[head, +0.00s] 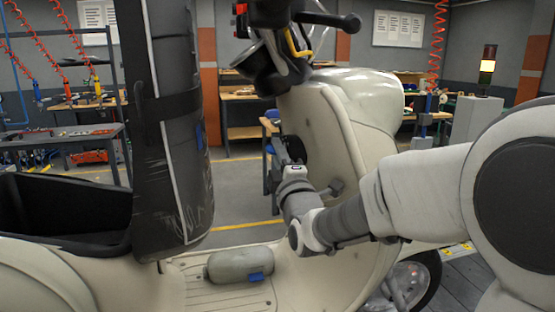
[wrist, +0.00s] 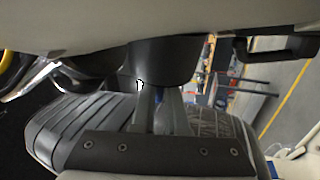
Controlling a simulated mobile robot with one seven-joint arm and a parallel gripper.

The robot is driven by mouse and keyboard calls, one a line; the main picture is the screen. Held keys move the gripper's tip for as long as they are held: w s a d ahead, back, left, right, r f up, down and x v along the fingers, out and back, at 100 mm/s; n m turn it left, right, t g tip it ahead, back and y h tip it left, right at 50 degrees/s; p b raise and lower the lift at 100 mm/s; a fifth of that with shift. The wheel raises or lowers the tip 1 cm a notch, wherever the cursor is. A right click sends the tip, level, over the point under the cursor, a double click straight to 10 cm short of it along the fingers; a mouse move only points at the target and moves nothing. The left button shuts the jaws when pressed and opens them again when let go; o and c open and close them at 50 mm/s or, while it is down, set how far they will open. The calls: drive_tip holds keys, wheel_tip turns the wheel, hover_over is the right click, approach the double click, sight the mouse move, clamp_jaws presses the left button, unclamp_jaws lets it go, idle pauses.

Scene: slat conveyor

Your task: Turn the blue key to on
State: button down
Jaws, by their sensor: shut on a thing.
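A cream scooter (head: 335,125) fills the middle of the head view. On the rider side of its front shield is a dark round lock housing (head: 293,150). It shows as a black rounded block at the top of the wrist view (wrist: 165,62). My gripper (head: 281,148) reaches up to this housing. In the wrist view its two fingers (wrist: 158,95) run up to the housing's lower edge, with their tips close against it. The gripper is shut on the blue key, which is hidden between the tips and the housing. The key's angle cannot be seen.
The handlebar (head: 325,20) with its levers hangs above my gripper. A grey canister (head: 240,264) lies on the scooter's floorboard. A small hook (head: 336,187) sticks out from the shield near my wrist.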

drive_tip(key=shift+f+t+b, duration=0.15)
drive_tip(key=shift+t+b, duration=0.75)
drive_tip(key=shift+b, duration=2.3)
drive_tip(key=shift+r+b, duration=0.2)
drive_tip(key=shift+b, duration=0.5)
drive_tip(key=shift+f+t+b, duration=0.2)
drive_tip(key=shift+t+b, duration=0.1)
drive_tip(key=shift+b, duration=0.35)
drive_tip(key=t+b, duration=0.1)
drive_tip(key=b, duration=0.5)
drive_tip(key=shift+t, duration=0.4)
drive_tip(key=shift+r+m+t+b, duration=0.1)
drive_tip(key=shift+m+t+b, duration=0.25)
drive_tip(key=shift+b, duration=0.55)
drive_tip(key=c, duration=0.9)
unclamp_jaws()
drive_tip(key=shift+o, duration=0.2)
